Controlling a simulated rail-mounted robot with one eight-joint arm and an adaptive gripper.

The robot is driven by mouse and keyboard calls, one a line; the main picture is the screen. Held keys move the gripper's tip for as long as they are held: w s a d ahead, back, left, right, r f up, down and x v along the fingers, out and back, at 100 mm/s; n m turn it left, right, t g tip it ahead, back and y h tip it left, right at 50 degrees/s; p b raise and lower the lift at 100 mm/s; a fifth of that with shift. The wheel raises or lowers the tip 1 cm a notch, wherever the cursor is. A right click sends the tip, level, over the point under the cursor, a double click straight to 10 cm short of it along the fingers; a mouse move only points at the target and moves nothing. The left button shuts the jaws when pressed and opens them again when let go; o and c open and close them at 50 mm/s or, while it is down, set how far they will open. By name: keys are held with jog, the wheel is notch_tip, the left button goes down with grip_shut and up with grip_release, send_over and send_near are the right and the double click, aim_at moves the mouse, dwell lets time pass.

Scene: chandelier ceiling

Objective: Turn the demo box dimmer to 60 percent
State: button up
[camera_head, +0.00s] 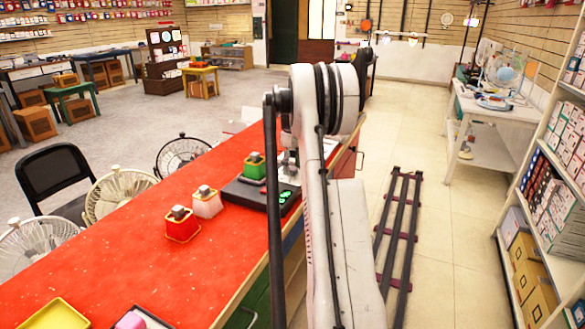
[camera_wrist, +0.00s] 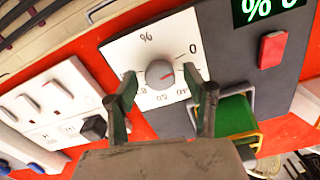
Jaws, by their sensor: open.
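The demo box (camera_head: 245,193) is dark grey and lies on the red counter, partly hidden by my arm. In the wrist view its grey face (camera_wrist: 232,60) carries a white dial plate (camera_wrist: 125,48) marked with a percent sign and numbers.
A red rocker (camera_wrist: 272,48) and a green block (camera_wrist: 235,115) are close to the gripper. A white switch strip (camera_wrist: 50,105) lies left. On the red counter (camera_head: 130,265) stand a red block (camera_head: 182,228) and a white block (camera_head: 207,205). Fans (camera_head: 118,190) stand beside it.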

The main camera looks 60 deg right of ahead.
jog(key=shift+c, duration=0.5)
jog(key=c, duration=1)
